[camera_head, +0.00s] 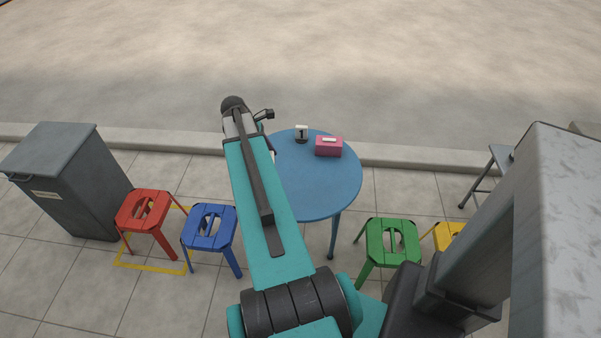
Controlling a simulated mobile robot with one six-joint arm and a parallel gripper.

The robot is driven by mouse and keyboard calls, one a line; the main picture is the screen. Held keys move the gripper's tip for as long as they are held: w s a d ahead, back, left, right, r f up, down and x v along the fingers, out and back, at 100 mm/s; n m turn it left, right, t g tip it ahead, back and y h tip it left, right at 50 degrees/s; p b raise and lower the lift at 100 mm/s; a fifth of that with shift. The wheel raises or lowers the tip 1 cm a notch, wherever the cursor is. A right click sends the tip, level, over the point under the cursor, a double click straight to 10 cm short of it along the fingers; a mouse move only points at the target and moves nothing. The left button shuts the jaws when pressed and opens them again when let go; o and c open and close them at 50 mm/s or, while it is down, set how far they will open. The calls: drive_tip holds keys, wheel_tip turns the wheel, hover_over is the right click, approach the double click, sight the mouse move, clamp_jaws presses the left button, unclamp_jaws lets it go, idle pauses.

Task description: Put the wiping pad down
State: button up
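I cannot make out the wiping pad in this view. My teal arm reaches from the bottom middle up to the left edge of the round blue table (322,188). Its dark wrist end is at the upper left of the table. The fingers of my gripper are hidden behind the arm, so I cannot tell whether they are open or shut, or whether they hold anything. On the table's far side stand a pink box (329,149) with a white slip on top and a small number stand (301,134). The table's middle and right are bare.
Red (143,212), blue (209,229) and green (391,243) stools stand around the table's near side, with a yellow stool (446,236) at right. A grey bin (68,185) stands at left. A kerb (400,156) runs behind the table.

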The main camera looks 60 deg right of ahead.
drive_tip(key=s+d+f+b, duration=0.1)
drive_tip(key=s+d+f, duration=0.1)
drive_tip(key=s, duration=0.6)
drive_tip(key=s+d+f+m+b, duration=0.1)
drive_tip(key=s+d+f, duration=0.2)
drive_tip(key=s, duration=0.5)
drive_tip(key=s+d+f+m+b, duration=0.1)
drive_tip(key=s+d+f, duration=0.1)
drive_tip(key=s+f, duration=0.3)
drive_tip(key=shift+s+d+y, duration=0.15)
drive_tip(key=shift+s+y, duration=0.25)
drive_tip(key=shift+s, duration=1.35)
drive_tip(key=shift+w+d, duration=0.1)
hover_over(340, 171)
drive_tip(key=w, duration=0.2)
drive_tip(key=shift+s+a+f, duration=0.25)
drive_tip(key=shift+a+f, duration=0.05)
drive_tip(key=shift+f, duration=0.4)
drive_tip(key=shift+f, duration=1.75)
drive_tip(key=shift+f, duration=0.1)
